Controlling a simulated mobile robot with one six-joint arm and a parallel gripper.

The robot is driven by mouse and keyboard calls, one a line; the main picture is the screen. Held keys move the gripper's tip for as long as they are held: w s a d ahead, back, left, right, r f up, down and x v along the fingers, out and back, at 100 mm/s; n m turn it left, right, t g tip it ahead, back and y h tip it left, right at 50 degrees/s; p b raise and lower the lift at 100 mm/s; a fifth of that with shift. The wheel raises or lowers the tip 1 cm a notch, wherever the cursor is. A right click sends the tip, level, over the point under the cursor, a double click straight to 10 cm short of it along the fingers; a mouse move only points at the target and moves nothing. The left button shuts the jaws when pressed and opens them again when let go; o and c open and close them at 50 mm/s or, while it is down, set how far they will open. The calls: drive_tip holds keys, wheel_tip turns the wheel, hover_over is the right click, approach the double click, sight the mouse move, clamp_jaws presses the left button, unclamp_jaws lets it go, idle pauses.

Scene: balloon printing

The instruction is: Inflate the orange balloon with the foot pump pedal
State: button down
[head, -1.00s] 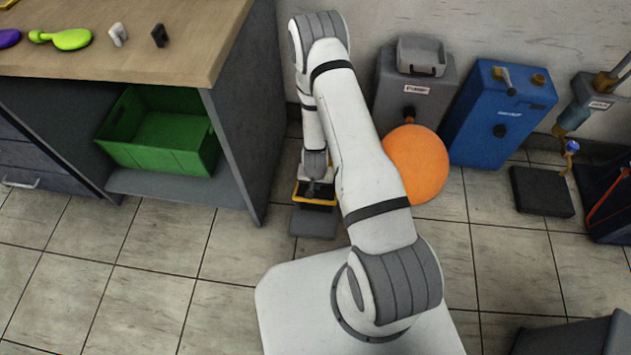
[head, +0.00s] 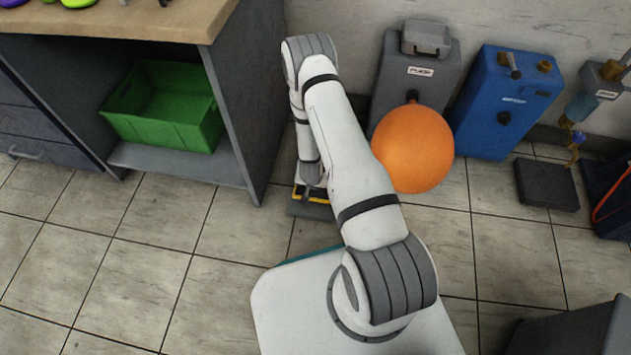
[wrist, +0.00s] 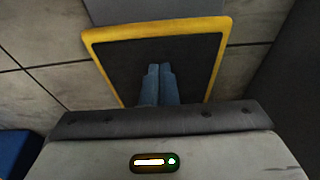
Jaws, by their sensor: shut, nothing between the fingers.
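The orange balloon (head: 413,148) is round and swollen, at the front of the grey pump unit (head: 419,82) by the wall. The foot pedal (head: 325,196), a dark pad with a yellow rim, is on the floor beside the workbench, mostly hidden by my arm in the head view. In the wrist view the pedal (wrist: 112,62) lies right below my gripper (wrist: 159,70). The two fingers are together, empty, and pointing down at the middle of the pad. I cannot tell whether the fingertips touch it.
The workbench (head: 110,20) stands close to the left of my arm, with a green crate (head: 165,107) on its lower shelf. A blue tank (head: 503,105) stands right of the pump unit, and a dark floor plate (head: 546,184) lies further right. The floor at front left is clear.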

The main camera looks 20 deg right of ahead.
drive_tip(key=shift+s+a+f, duration=0.1)
drive_tip(key=shift+s+f, duration=0.25)
drive_tip(key=shift+f, duration=0.15)
drive_tip(key=shift+r, duration=0.1)
drive_tip(key=r+p, duration=0.1)
drive_tip(key=r, duration=0.1)
drive_tip(key=r+p, duration=0.3)
drive_tip(key=shift+w+r, duration=0.3)
drive_tip(key=shift+w, duration=0.05)
drive_tip(key=s+p+v, duration=0.1)
drive_tip(key=p+v, duration=0.2)
drive_tip(key=v, duration=0.5)
drive_tip(key=shift+s+a, duration=0.4)
drive_tip(key=shift+s, duration=0.1)
drive_tip(key=shift+r, duration=0.2)
